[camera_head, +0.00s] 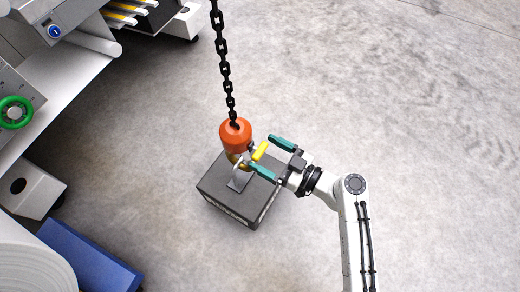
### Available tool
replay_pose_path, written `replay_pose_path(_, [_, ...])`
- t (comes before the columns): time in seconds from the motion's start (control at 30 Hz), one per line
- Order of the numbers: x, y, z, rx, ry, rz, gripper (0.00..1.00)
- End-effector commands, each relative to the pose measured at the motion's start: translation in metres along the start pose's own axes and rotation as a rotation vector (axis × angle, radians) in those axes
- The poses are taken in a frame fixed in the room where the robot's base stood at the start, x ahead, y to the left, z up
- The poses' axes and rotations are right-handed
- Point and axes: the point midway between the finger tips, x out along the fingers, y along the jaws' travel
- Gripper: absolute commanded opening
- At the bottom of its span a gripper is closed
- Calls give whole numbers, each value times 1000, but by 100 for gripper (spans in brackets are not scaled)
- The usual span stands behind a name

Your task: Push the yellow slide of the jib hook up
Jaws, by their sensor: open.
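The jib hook's orange-red block (235,134) hangs on a black chain (222,65) in the middle of the view. The yellow slide (260,151) sticks out at the right side of the hook, just below the orange block. Below it, a grey lifting eye (238,181) stands on a dark grey block (220,193). My gripper (266,154) is at the right of the hook. Its two teal fingers are spread apart, with the yellow slide between or close by their tips. I cannot tell whether they touch it. The lower hook is partly hidden.
A machine with a green handwheel (14,113) stands at the left edge. A blue box (88,258) and a large white roll (32,262) are at the lower left. The concrete floor (420,120) at the right is clear.

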Motion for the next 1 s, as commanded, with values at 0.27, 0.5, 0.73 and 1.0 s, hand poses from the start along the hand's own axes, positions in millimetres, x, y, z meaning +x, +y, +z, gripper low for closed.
replay_pose_path(0.27, [26,0,0,0,0,0,89])
replay_pose_path(0.5, [28,0,0,0,-1,0,89])
replay_pose_path(0.73, [27,0,0,1,-1,0,74])
replay_pose_path(1.0, [27,0,0,1,-1,0,48])
